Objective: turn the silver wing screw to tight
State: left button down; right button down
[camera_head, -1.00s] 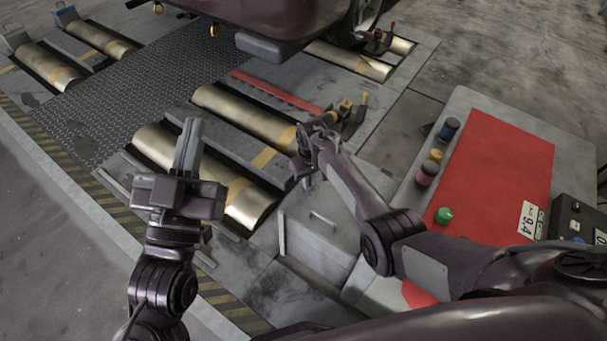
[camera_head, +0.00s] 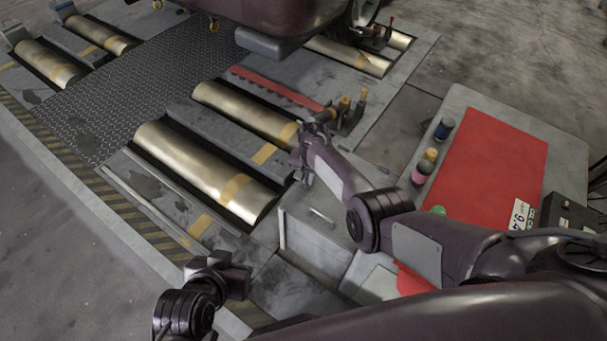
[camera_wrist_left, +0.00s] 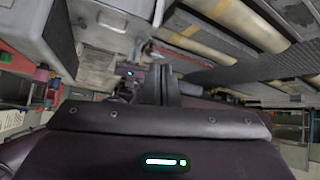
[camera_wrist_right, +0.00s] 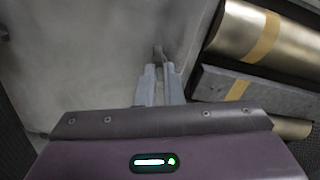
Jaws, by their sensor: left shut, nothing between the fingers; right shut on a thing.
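My right gripper (camera_wrist_right: 160,72) points at a plain grey metal surface in the right wrist view. Its fingers are shut on a small grey piece (camera_wrist_right: 158,51), apparently the silver wing screw, mostly covered by the fingertips. Whether it is tight cannot be told. In the head view the right gripper (camera_head: 302,172) is beside the grey box at the rollers' right end, and the screw is hidden there. My left gripper (camera_head: 238,265) is low in the head view, away from the box. In the left wrist view its fingers (camera_wrist_left: 160,72) are together and empty.
Brass rollers (camera_head: 205,165) lie in the floor left of the right gripper. A grey box with a handle (camera_head: 318,232) stands below it. A bench with a red mat (camera_head: 495,165) and several small pots is at the right. A vehicle (camera_head: 285,12) is above the far rollers.

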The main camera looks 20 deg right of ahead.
jog(key=shift+a+m, duration=0.2)
jog(key=shift+m, duration=0.9)
pick_arm(q)
jog(key=shift+s+f+g, duration=0.3)
jog(key=shift+s+f, duration=0.2)
jog(key=shift+s, duration=0.1)
pick_arm(e)
jog(key=shift+m, duration=0.7)
jog(key=shift+d, duration=0.1)
pick_arm(q)
jog(key=shift+a, duration=0.1)
pick_arm(e)
jog(key=c, duration=1.6)
grip_release()
jog(key=shift+d+r, duration=0.1)
jog(key=shift+d, duration=0.05)
jog(key=shift+o, duration=0.2)
